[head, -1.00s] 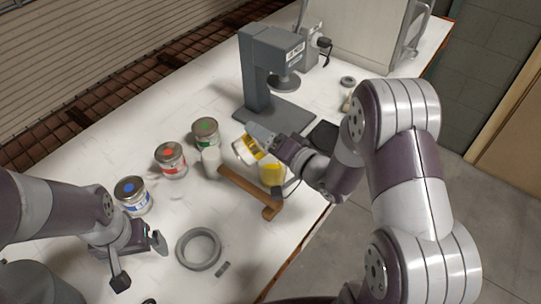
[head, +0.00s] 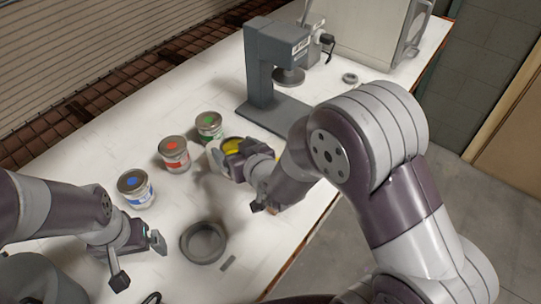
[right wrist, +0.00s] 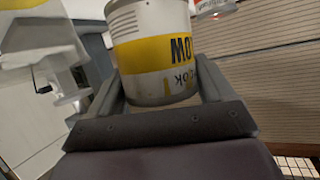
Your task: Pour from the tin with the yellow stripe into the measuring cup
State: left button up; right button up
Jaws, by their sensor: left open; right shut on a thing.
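The tin with the yellow stripe (right wrist: 155,50) is between the fingers of my right gripper, which is shut on it; in the right wrist view its white wall and yellow band with dark letters fill the middle. A yellow patch shows just behind the gripper there. I cannot tell how far the tin is tilted or whether anything flows. My left gripper (head: 142,260) is open and empty over the table's near left part.
Tins with blue (head: 136,189), red (head: 174,154) and green (head: 209,126) marks stand in a row on the white table. A grey press-like stand (head: 262,85) rises behind my right gripper.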

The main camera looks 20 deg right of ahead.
jog(key=shift+a+r+n+h, duration=0.3)
jog(key=shift+a+r, duration=0.05)
jog(key=shift+r, duration=0.2)
jog(key=shift+a+r+p, duration=0.1)
jog(key=shift+r+p, duration=0.25)
jog(key=shift+p, duration=0.15)
notch_tip(320, 180, up, 4)
jog(key=p, duration=0.3)
jog(key=shift+s+r, duration=0.1)
